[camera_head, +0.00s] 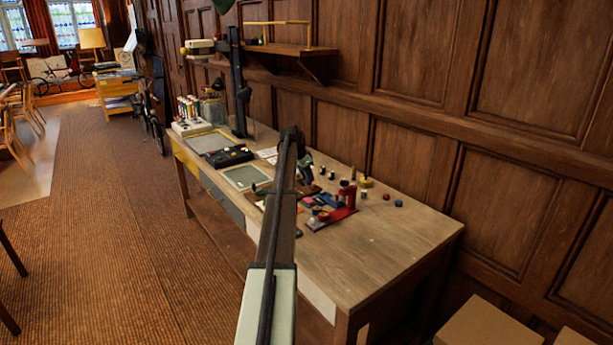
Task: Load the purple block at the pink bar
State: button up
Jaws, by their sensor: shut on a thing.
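My arm reaches up from the bottom and bends down over the workbench. My gripper (309,187) is low over the bench, small and partly hidden by my own arm. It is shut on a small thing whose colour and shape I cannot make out. A small pinkish piece (308,201) lies just below it, among blue pieces (328,200). I cannot tell whether it is the pink bar. I cannot pick out the purple block for certain.
The wooden bench (385,240) is bare at its near right end. A red stand (345,205) is close to the right of my gripper. Small round pieces (386,196) lie behind it. A green-grey board (245,177) and a black case (230,155) lie to the left.

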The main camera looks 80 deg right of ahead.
aim_at(306, 184)
jog(key=shift+f, duration=2.95)
jog(key=shift+f, duration=0.55)
dwell(0.3)
jog(key=shift+r, duration=3.55)
